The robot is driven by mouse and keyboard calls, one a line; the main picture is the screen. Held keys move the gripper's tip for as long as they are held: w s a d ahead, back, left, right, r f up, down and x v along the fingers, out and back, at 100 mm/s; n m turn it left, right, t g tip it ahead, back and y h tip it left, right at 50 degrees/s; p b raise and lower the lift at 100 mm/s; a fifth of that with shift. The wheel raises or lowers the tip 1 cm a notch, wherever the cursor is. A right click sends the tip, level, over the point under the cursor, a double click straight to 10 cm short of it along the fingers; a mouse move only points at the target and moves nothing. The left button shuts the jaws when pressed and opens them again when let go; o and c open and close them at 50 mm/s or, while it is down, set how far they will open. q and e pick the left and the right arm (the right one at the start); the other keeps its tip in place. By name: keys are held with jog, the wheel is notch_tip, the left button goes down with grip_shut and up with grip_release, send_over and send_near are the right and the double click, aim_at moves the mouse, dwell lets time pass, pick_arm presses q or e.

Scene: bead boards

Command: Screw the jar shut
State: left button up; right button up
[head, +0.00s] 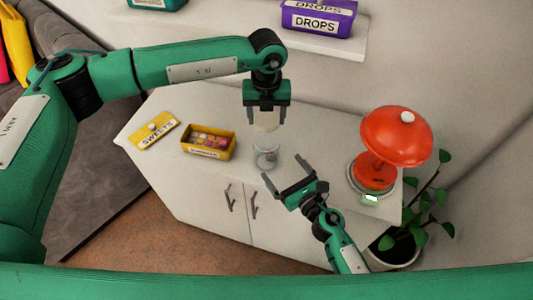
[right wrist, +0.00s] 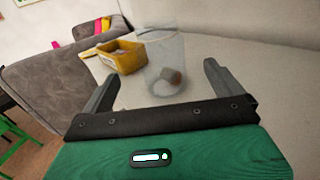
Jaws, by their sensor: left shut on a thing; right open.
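A clear glass jar (head: 266,158) stands upright on the white cabinet top, below my left gripper. It also shows in the right wrist view (right wrist: 158,60), with a small brown thing inside (right wrist: 172,76). My left gripper (head: 265,122) points down above the jar, shut on a pale thing (head: 265,119) that looks like the lid; its edges are hard to make out. My right gripper (head: 283,169) is open and empty, its fingers toward the jar from the front right and apart from it. No lid shows on the jar in the right wrist view.
A yellow box of sweets (head: 209,152) and its yellow SWEETS lid (head: 154,132) lie left of the jar. A shelf (head: 225,24) with a purple DROPS box (head: 318,22) hangs behind. A plant is at the far right.

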aim_at(260, 140)
jog(key=x, duration=0.9)
jog(key=shift+w+a, duration=0.15)
jog(key=shift+w, duration=0.15)
jog(key=c, duration=1.5)
pick_arm(q)
jog(key=shift+f, duration=2.5)
pick_arm(e)
jog(key=shift+o, duration=0.2)
pick_arm(q)
jog(key=shift+f, duration=0.9)
jog(key=shift+f, duration=0.55)
